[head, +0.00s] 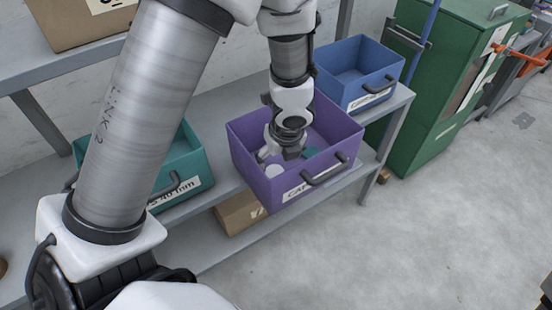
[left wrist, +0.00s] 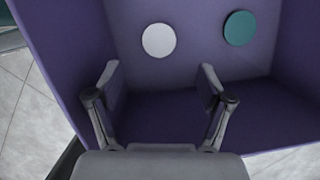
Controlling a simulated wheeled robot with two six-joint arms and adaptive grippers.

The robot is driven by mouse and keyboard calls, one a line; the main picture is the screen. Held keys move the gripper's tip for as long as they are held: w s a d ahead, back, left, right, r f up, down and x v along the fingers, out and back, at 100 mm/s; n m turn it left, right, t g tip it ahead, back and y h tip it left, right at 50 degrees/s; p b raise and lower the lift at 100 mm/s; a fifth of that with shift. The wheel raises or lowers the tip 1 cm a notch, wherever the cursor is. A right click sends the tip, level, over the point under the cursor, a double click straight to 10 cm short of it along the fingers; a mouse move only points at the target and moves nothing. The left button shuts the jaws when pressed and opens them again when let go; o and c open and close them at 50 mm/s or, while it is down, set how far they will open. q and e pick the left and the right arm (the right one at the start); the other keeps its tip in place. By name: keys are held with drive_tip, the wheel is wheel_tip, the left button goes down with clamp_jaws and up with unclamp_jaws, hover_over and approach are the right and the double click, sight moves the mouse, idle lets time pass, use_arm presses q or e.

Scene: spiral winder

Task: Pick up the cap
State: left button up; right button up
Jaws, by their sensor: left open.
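A purple bin (head: 248,165) on the shelf holds a round white cap and a round teal cap. In the left wrist view the white cap (left wrist: 159,40) lies just beyond the fingertips, between their lines. The teal cap (left wrist: 240,28) is farther right. In the head view the teal cap (head: 311,153) shows partly behind the gripper. My left gripper (head: 284,147) reaches down into the bin. Its two fingers (left wrist: 159,73) are spread open with nothing between them. The caps are apart from the fingers in the wrist view. My right gripper is not in view.
The bin's walls surround the gripper, with a dark handle (head: 325,172) on the front. A blue bin (head: 350,62) stands to the right and a teal bin (head: 190,160) to the left. A cardboard box (head: 240,213) sits below. A green cabinet (head: 430,120) stands beyond.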

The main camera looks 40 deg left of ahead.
sight(275, 172)
use_arm(q)
drive_tip(key=b+x, duration=0.5)
drive_tip(key=x, duration=0.2)
drive_tip(key=shift+f+b, duration=0.3)
drive_tip(key=shift+f, duration=0.15)
drive_tip(key=shift+a+r, duration=0.1)
drive_tip(key=shift+s, duration=0.1)
drive_tip(key=c, duration=0.8)
